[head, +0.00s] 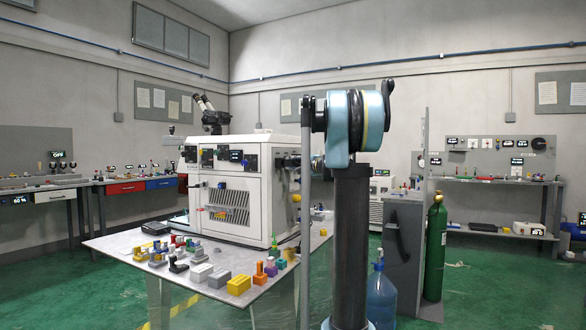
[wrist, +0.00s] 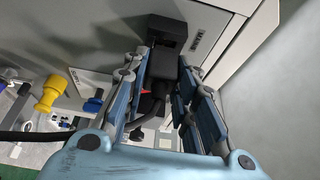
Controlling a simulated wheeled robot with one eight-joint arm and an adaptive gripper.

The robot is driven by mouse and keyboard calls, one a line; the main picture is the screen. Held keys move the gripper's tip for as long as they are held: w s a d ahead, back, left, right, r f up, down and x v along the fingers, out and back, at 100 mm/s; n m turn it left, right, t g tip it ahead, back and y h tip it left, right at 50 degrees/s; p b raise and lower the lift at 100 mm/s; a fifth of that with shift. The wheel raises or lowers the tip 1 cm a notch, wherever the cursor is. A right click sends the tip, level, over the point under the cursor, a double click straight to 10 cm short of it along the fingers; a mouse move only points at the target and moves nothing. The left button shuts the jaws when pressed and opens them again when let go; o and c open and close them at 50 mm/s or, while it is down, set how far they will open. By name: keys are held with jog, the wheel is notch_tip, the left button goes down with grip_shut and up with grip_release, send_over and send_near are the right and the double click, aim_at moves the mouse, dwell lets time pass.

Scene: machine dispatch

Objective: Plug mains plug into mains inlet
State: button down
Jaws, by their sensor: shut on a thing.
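In the wrist view my gripper (wrist: 167,68) is shut on the black mains plug (wrist: 163,62), with its blue-padded fingers on both sides of the plug. The plug's black cable (wrist: 32,137) runs back between the fingers and out to the left. Just beyond the plug is the black mains inlet (wrist: 172,28), on the pale machine panel beside a small printed label. The plug's front lines up with the inlet and appears to meet it; I cannot tell how deep it sits. The gripper, plug and inlet cannot be made out in the head view.
The white machine (head: 225,190) stands on a grey table (head: 120,243) with several small coloured parts along its front edge. In the wrist view, a yellow fitting (wrist: 48,95) and a blue fitting (wrist: 93,103) stick out left of my gripper. A green gas cylinder (head: 435,250) and a blue water bottle (head: 381,295) stand at right.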

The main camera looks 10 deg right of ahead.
jog(key=shift+w+a, duration=0.55)
jog(key=shift+a, duration=0.15)
dwell(0.4)
jog(key=c, duration=1.2)
grip_release()
jog(key=shift+s+d, duration=0.1)
jog(key=s+d, duration=0.2)
jog(key=shift+d, duration=0.3)
